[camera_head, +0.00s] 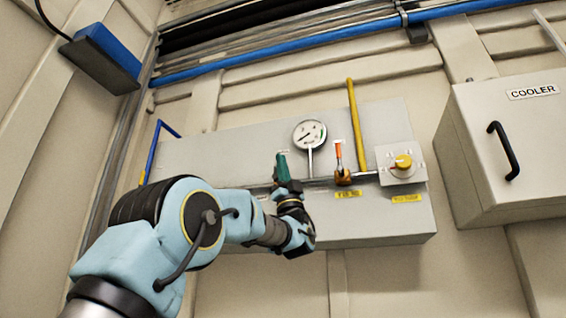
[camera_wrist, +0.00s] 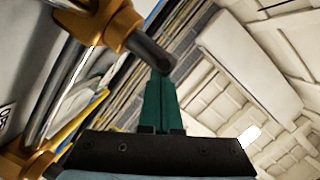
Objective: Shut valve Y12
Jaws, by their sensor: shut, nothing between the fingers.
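My gripper (camera_head: 281,157) has green fingers, shut and empty, raised in front of the wall panel. In the wrist view its fingertips (camera_wrist: 160,76) are close to the dark end of a stem on a brass valve fitting (camera_wrist: 108,22); I cannot tell whether they touch. In the head view a valve with an orange handle (camera_head: 339,152) sits on the pipe right of my gripper, its handle upright and apart from my fingers. Yellow labels (camera_head: 348,194) lie under the pipe, too small to read, so I cannot tell which valve is Y12. My gripper and wrist hide part of the pipe.
A round gauge (camera_head: 309,134) stands above the pipe. A cooler box (camera_head: 515,140) with a black handle juts out at far right. Blue pipes (camera_head: 330,45) run above.

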